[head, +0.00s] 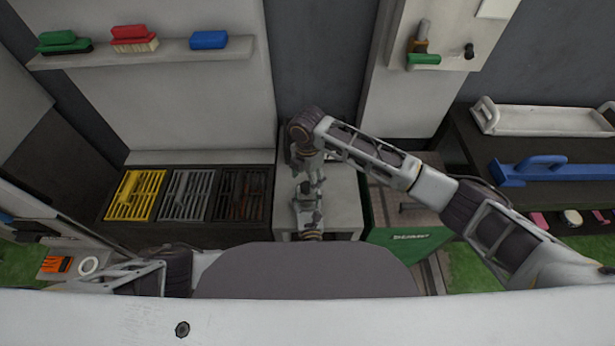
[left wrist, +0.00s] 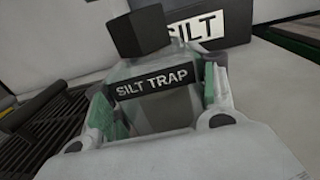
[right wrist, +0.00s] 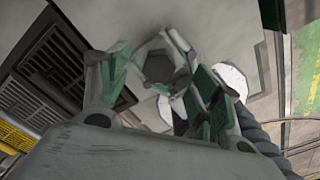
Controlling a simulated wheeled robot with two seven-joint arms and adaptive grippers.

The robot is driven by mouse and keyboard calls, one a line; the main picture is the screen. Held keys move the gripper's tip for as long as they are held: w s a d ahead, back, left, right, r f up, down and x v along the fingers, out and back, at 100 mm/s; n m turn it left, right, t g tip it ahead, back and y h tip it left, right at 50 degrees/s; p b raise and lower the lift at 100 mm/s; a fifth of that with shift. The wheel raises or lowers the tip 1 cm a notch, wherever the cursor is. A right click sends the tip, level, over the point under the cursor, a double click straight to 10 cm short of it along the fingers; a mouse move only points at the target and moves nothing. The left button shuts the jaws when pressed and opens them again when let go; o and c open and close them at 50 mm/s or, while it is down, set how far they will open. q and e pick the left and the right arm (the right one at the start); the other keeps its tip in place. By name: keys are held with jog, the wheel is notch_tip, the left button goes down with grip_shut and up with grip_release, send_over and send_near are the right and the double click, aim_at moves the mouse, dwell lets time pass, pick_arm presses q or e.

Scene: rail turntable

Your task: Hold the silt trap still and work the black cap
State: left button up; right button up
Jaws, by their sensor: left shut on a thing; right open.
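The silt trap (left wrist: 160,92) is a small grey body with a dark label reading SILT TRAP, upright in the left wrist view. The black cap (left wrist: 142,32) sits on top of it. My left gripper (left wrist: 163,98) is shut on the silt trap, its green pads on either side of the body. In the right wrist view the black cap (right wrist: 160,66) shows from above as a dark faceted shape. My right gripper (right wrist: 158,82) is open above it, with one finger to each side. In the head view, my grippers and wrists mostly hide the trap on the pale stand (head: 344,205).
Yellow (head: 135,195), grey (head: 187,195) and dark (head: 240,195) grates lie on the bench left of the stand. A green box (head: 408,246) stands right of it. A SILT sign (left wrist: 205,30) is behind the trap. A blue tool (head: 545,172) lies far right.

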aim_at(308, 186)
jog(key=shift+m, duration=0.6)
jog(key=shift+s+m, duration=0.15)
jog(key=shift+m, duration=2.85)
jog(key=shift+s+m, duration=0.15)
jog(key=shift+m, duration=2.85)
jog(key=shift+f, duration=0.25)
jog(key=shift+f, duration=1.75)
